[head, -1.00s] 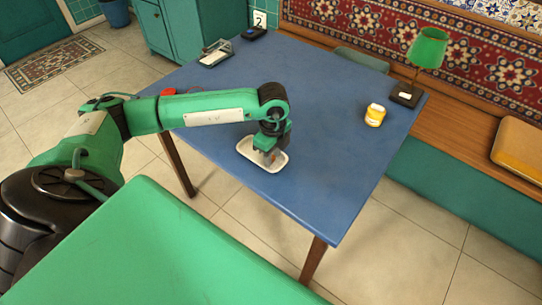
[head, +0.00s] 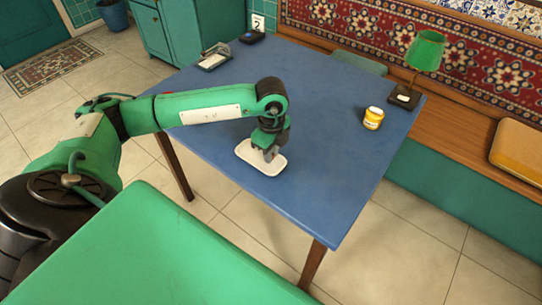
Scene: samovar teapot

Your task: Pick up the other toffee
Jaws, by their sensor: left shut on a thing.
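My left gripper (head: 271,154) points down over a small white tray (head: 254,160) near the front edge of the blue table. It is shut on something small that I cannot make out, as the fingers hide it. No toffee can be told apart in this view. My right gripper is not in view.
On the blue table (head: 300,100) a yellow jar (head: 373,118) stands at the right and a green lamp (head: 427,50) at the back right corner. A grey device (head: 214,58) and a dark item (head: 251,38) lie at the back left. The table's middle is clear.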

